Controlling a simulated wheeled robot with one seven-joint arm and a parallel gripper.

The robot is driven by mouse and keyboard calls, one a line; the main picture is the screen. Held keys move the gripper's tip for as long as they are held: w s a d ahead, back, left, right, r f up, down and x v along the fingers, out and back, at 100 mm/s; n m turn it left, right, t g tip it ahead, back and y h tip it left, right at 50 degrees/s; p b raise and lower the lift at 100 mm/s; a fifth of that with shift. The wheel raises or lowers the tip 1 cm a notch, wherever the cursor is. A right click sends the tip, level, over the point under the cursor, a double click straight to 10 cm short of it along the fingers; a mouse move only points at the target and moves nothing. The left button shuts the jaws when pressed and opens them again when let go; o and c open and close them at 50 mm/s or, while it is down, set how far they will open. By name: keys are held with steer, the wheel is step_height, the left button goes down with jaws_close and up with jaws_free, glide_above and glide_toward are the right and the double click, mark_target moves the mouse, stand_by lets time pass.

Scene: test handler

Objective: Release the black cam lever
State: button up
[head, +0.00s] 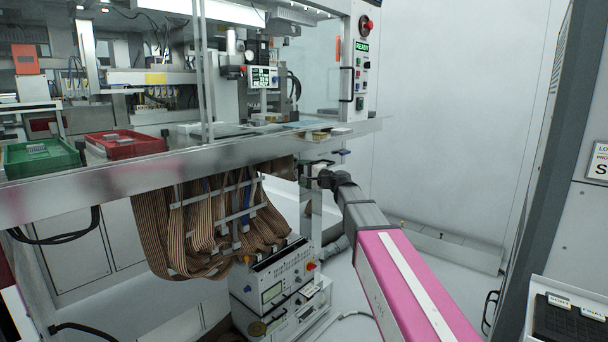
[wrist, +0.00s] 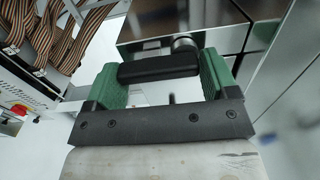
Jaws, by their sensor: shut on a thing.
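The black cam lever (wrist: 150,69) is a dark rounded bar lying crosswise in the wrist view. A round metal piece (wrist: 185,44) shows just behind its right part. My gripper (wrist: 160,64) has green finger pads, one at each end of the bar, and is shut on it. In the head view my gripper (head: 322,180) is at the end of my pink and grey arm, just below the right end of the metal worktop. The lever cannot be made out in that view.
The metal worktop (head: 100,184) overhangs the area. Striped ribbon cables (head: 165,235) hang below it, left of my gripper, and also show in the wrist view (wrist: 38,40). White instrument boxes (head: 275,285) stand underneath. A green tray (head: 22,170) and a red tray (head: 150,147) sit on top.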

steer(key=shift+d+f, duration=0.1)
steer(key=shift+f, duration=0.1)
steer(key=o, duration=0.8)
steer(key=v, duration=1)
steer(key=shift+s+d, duration=0.3)
steer(key=s+d+f+n+g+h, duration=0.25)
steer(key=s+f, duration=0.25)
steer(key=f, duration=0.7)
steer(key=s+d+f+n+g+h, duration=0.25)
steer(key=s+f+h, duration=0.2)
steer(key=f, duration=0.75)
steer(key=s+d+f+n+g+h, duration=0.1)
steer(key=s+d+f+g+h, duration=0.1)
steer(key=s+d+f, duration=0.2)
steer(key=s+d+f+g+h, duration=0.2)
steer(key=s+d+f, duration=0.1)
steer(key=s+f, duration=0.3)
steer(key=s+d+f+n+g+h, duration=0.1)
steer(key=s+d+f+g+h, duration=0.1)
steer(key=s+d+f+h, duration=0.1)
steer(key=shift+s+d+f+n, duration=0.15)
steer(key=shift+s+d+f, duration=0.25)
steer(key=shift+s+f, duration=0.35)
steer(key=shift+s+d+f+n, duration=0.15)
steer(key=shift+s+d+f, duration=0.25)
steer(key=shift+s+f, duration=0.35)
